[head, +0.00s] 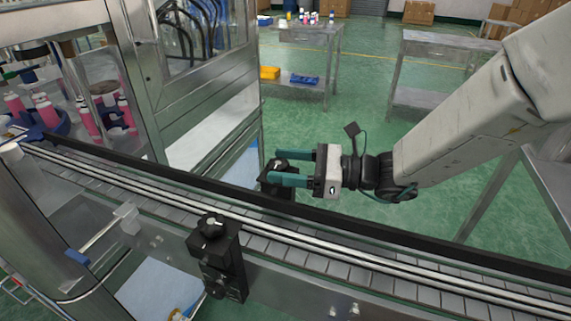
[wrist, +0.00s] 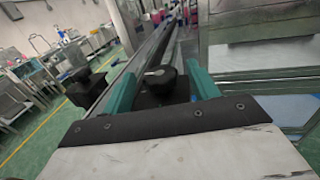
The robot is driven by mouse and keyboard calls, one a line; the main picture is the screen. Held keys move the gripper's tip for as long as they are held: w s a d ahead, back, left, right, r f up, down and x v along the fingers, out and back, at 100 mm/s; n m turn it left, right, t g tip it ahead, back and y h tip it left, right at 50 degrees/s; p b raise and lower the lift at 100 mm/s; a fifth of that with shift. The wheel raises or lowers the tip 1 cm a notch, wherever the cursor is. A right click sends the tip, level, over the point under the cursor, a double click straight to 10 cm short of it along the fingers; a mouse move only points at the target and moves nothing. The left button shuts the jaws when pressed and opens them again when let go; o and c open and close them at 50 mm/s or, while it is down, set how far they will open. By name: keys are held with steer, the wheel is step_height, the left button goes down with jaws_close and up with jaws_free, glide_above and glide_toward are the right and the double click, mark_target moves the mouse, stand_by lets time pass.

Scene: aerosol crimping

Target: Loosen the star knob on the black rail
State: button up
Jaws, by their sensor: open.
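A black star knob (head: 277,165) sits on a black clamp block at the far side of the black rail (head: 345,222). My gripper (head: 276,168) has come in from the right, and its two teal fingers reach to either side of this knob. In the wrist view, the knob (wrist: 160,78) stands between the fingertips of my open gripper (wrist: 164,84). I see a gap on each side there; contact is not visible. In the head view, the fingers partly hide the knob and its block.
A second black knob (head: 211,226) tops a clamp block on the conveyor's near side. The slatted conveyor (head: 310,254) runs diagonally below my gripper. A metal-framed machine with pink bottles (head: 46,108) stands at the left. Tables (head: 308,38) stand farther back beyond open green floor.

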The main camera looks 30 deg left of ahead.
steer(key=shift+a, duration=0.1)
steer(key=c, duration=1)
steer(key=shift+n+g, duration=0.3)
steer(key=shift+g, duration=0.1)
steer(key=n+g+h, duration=0.1)
steer(key=g, duration=0.1)
steer(key=n+g+h, duration=0.1)
steer(key=n+g, duration=0.1)
steer(key=n+g+h, duration=0.1)
steer(key=h, duration=0.1)
steer(key=shift+w+a+n+g, duration=0.2)
steer(key=shift+w+n+g, duration=0.1)
steer(key=shift+w+g, duration=0.1)
steer(key=n+g+h, duration=0.1)
steer(key=h, duration=0.1)
steer(key=n+g+h, duration=0.3)
steer(key=h, duration=0.1)
steer(key=shift+w+a+n, duration=0.1)
steer(key=shift+a+n, duration=0.15)
steer(key=shift+n, duration=0.15)
steer(key=shift+g+h, duration=0.4)
steer(key=shift+h, duration=0.1)
steer(key=o, duration=1)
